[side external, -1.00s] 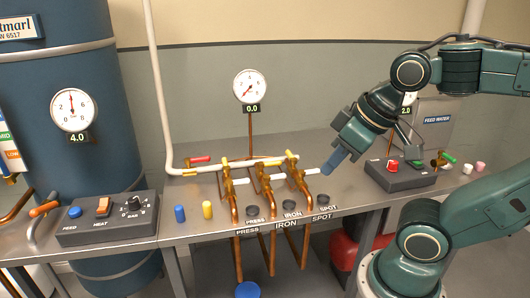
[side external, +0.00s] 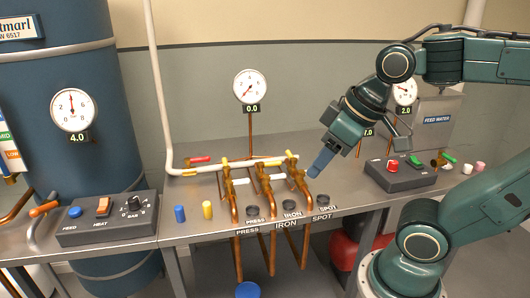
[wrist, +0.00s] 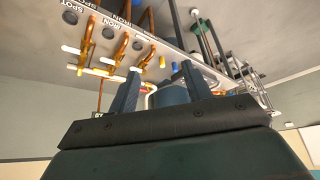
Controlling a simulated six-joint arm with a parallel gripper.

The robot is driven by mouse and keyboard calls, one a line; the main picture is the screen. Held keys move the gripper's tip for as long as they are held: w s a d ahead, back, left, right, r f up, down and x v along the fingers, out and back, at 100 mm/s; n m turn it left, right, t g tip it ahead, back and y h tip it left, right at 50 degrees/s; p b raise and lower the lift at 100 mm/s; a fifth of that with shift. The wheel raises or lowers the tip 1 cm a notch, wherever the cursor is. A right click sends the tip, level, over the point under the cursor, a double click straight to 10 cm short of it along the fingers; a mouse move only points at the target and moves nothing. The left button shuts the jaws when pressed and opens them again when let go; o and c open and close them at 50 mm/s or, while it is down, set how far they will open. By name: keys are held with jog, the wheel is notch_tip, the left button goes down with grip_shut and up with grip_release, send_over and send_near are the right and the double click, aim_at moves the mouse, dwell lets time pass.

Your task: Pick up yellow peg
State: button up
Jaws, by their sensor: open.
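The yellow peg (side external: 207,210) stands upright on the grey bench, just right of the blue peg (side external: 180,214). In the wrist view the yellow peg (wrist: 162,62) shows small between my fingers, with the blue peg (wrist: 175,66) beside it. My gripper (side external: 320,165) is open and empty, tilted down and to the left. It is above the bench by the rightmost copper valve, well to the right of and apart from the yellow peg. My fingers (wrist: 160,72) frame the lower middle of the wrist view.
Copper valves with yellow handles (side external: 264,175) stand between my gripper and the pegs. Three dark sockets, PRESS (side external: 252,211), IRON and SPOT, line the bench front. A switch box (side external: 132,216) lies left of the pegs. A white pipe (side external: 160,90) rises behind them.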

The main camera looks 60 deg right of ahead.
jog(key=w+n, duration=0.3)
jog(key=w, duration=0.5)
jog(key=n+g+y, duration=0.3)
jog(key=n+y, duration=0.1)
jog(key=n, duration=0.4)
send_over(207, 203)
jog(key=s+d, duration=0.3)
jog(key=d, duration=0.1)
notch_tip(207, 203, down, 14)
jog(key=shift+w+d+r, duration=0.15)
jog(key=shift+w+r, duration=0.05)
jog(key=shift+f, duration=0.1)
jog(key=shift+x, duration=4.25)
jog(key=shift+x, duration=2.55)
jog(key=shift+d, duration=0.1)
